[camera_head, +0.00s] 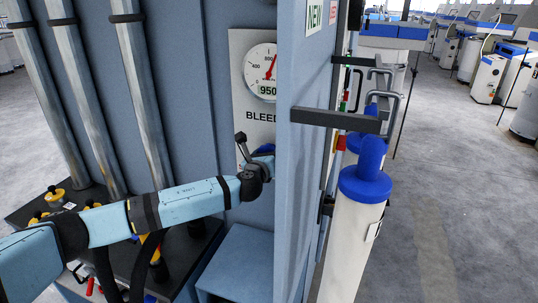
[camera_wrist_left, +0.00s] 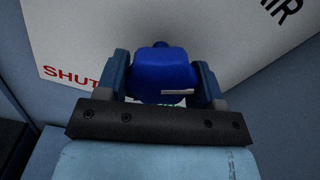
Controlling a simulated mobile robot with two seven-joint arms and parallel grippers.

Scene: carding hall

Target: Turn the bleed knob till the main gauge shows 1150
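The main gauge (camera_head: 262,72) is a white dial on a pale plate in the head view. Its red needle points up and right, and its readout shows 950. The word BLEED stands below it, cut off by the blue panel in front. The blue bleed knob (camera_head: 265,149) is mostly hidden behind my left gripper (camera_head: 254,155) and that panel's edge. In the left wrist view the knob (camera_wrist_left: 163,72), with a white mark, sits between both fingers of my left gripper (camera_wrist_left: 162,75), which appear to touch its sides. My right gripper is out of view.
A blue panel (camera_head: 298,190) stands close to the right of my left gripper. A dark bar (camera_head: 335,119) juts from it. A white cylinder with a blue top (camera_head: 364,186) stands beyond. Steel pipes (camera_head: 140,95) rise at left. Open floor (camera_head: 455,200) lies at right.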

